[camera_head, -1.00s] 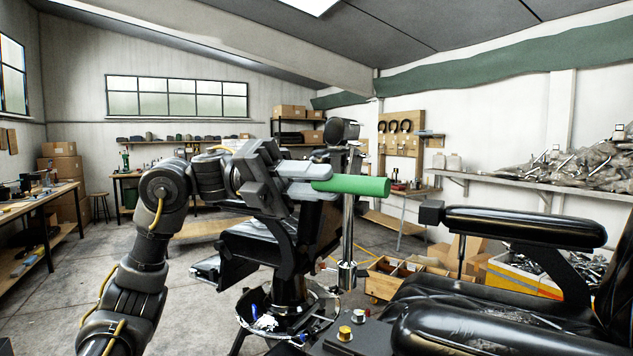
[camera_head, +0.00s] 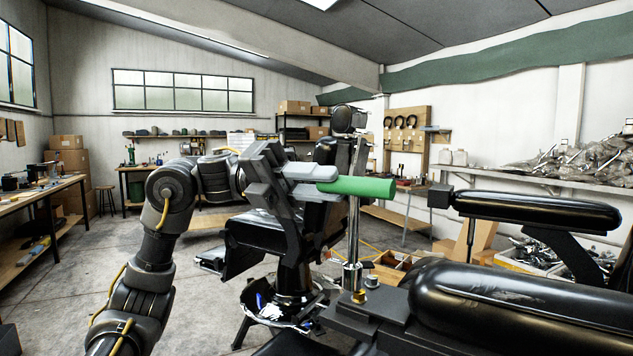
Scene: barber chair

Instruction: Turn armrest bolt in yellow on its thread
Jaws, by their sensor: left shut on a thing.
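My left gripper (camera_head: 312,182) is shut on a green cylindrical handle (camera_head: 358,187), held level and pointing right. A chrome rod (camera_head: 353,235) runs upright past the handle, down to a wider socket-like end (camera_head: 351,275); whether handle and rod are joined is unclear. Two small bolt heads stand on the dark bracket (camera_head: 380,315) of the nearer armrest: a yellow one (camera_head: 358,296) and a brassy one (camera_head: 372,282). The rod's lower end appears just left of and above the yellow bolt; I cannot tell whether they touch. My right gripper is out of view.
The nearer black armrest (camera_head: 490,305) and the farther one (camera_head: 535,211) fill the right side. Another black chair (camera_head: 250,232) stands behind my left gripper. A wooden box (camera_head: 392,268) lies on the floor beyond the rod. Floor at left is clear.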

